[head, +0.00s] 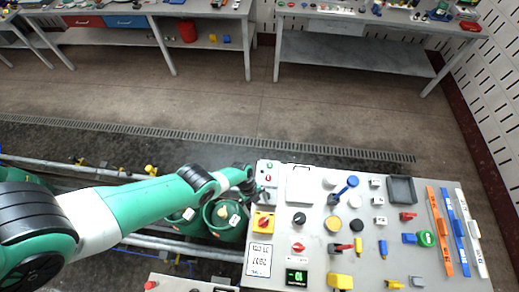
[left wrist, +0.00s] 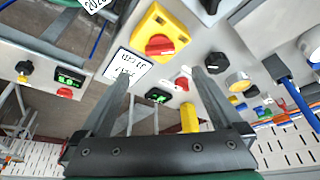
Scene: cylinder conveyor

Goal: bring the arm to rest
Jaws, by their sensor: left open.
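My left arm comes in from the left in the head view. Its gripper (head: 257,188) is over the left edge of the control panel (head: 300,224). In the left wrist view the two fingers of the gripper (left wrist: 165,78) are spread apart with nothing held between them. A yellow box with a red rotary knob (left wrist: 160,45) shows beyond the fingertips; it is also in the head view (head: 263,222). My right gripper is in neither view.
Green cylinders (head: 226,219) stand beside the panel, partly beneath my arm. The panel carries several knobs, levers and switches, with a grey tray (head: 402,189) at the right. Workbenches (head: 355,53) stand at the back; the floor between is clear.

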